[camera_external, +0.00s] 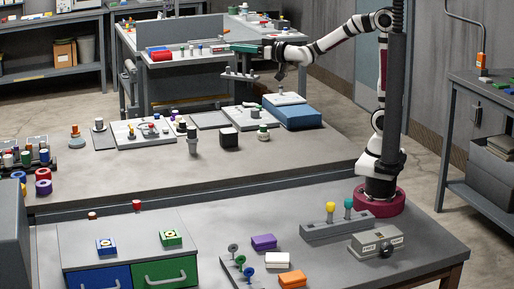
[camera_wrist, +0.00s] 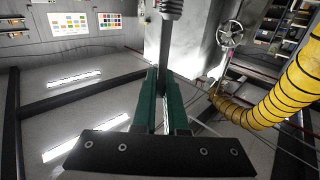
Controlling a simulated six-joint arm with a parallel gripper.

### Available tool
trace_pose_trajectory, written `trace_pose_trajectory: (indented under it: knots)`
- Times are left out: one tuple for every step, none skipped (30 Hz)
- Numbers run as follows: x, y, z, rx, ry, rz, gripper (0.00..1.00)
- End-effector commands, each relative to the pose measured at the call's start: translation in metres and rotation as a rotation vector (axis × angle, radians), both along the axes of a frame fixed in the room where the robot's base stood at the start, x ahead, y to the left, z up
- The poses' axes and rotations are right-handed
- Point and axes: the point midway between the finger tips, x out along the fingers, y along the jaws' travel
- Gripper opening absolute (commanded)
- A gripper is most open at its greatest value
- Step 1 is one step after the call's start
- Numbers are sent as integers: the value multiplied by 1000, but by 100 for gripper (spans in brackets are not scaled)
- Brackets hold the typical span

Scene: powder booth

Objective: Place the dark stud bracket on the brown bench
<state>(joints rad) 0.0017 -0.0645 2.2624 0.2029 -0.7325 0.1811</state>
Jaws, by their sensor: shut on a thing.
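My gripper (camera_external: 243,48) has green fingers and is stretched out to the left above the far part of the middle bench.
A blue block (camera_external: 293,112), grey plates and several small parts stand along that bench's far side; its near right part is bare. A grey workbench (camera_external: 190,60) stands behind. The front table (camera_external: 345,262) holds a drawer unit, coloured blocks and fixtures.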

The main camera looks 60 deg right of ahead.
Motion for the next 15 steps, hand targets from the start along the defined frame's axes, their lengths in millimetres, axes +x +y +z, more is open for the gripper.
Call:
trace_pose_trajectory:
  knots:
    - [6, -2, -3, 2, 1, -7, 0]
    - [11, -3, -5, 4, 1, -12, 0]
    - [17, -5, -7, 7, -1, -21, 0]
    - [22, -7, -9, 9, -2, -27, 0]
    - [28, -9, -12, 11, -2, -34, 0]
    - [35, -11, -15, 14, -3, -44, 0]
    - [41, -13, -18, 16, -4, -53, 0]
    - [47, -16, -21, 18, -5, -62, 0]
    - [56, -19, -27, 19, -6, -75, 0]
    - [63, -22, -31, 21, -6, -85, 0]
    - [70, -25, -36, 23, -7, -97, 0]
    - [79, -29, -44, 25, -7, -114, 0]
    - [87, -32, -50, 26, -8, -126, 0]
    - [94, -36, -57, 27, -8, -141, 0]
    - [104, -41, -67, 27, -9, -160, 0]
